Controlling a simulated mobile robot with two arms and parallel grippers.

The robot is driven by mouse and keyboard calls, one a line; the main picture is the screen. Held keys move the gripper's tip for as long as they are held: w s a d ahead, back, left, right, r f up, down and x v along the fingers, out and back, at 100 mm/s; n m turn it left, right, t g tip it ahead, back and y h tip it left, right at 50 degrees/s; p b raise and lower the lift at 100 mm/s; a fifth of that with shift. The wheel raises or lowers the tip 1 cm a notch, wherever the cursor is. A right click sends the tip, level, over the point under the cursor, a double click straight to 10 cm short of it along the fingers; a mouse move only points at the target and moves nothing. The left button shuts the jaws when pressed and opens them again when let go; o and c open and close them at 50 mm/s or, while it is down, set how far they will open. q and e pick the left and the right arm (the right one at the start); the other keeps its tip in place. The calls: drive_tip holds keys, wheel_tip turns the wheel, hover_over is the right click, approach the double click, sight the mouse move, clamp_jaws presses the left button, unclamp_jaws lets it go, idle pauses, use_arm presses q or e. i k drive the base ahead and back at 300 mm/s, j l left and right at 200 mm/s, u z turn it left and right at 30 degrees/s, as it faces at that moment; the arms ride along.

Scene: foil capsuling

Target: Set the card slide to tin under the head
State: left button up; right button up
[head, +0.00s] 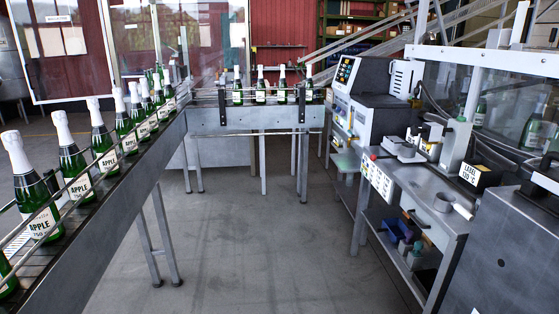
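A grey workbench (418,187) stands at the right. A white panel (378,180) with small dark print is on its front edge, with a red button (373,157) above it. The print is too small to read, and I cannot tell which part is the card slide or where it is set. A light grey upright unit (456,143) stands at the back of the bench, beside a black box marked LABEL 130 °C (478,176). I cannot tell for sure which part is the head. Neither of my grippers is in view.
A conveyor (130,188) with several white-foiled green bottles (70,160) runs along the left and across the back. A dark machine with a screen (347,72) stands behind the bench. A grey cabinet (500,250) is at the lower right. The middle floor (245,240) is clear.

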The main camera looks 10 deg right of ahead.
sight(392, 143)
drive_tip(key=i+j+z, duration=0.1)
drive_tip(key=i+z, duration=0.35)
drive_tip(key=i+j+z, duration=0.3)
drive_tip(key=i+z, duration=0.15)
drive_tip(key=i+j+z, duration=0.9)
drive_tip(key=j, duration=0.15)
drive_tip(key=k, duration=0.05)
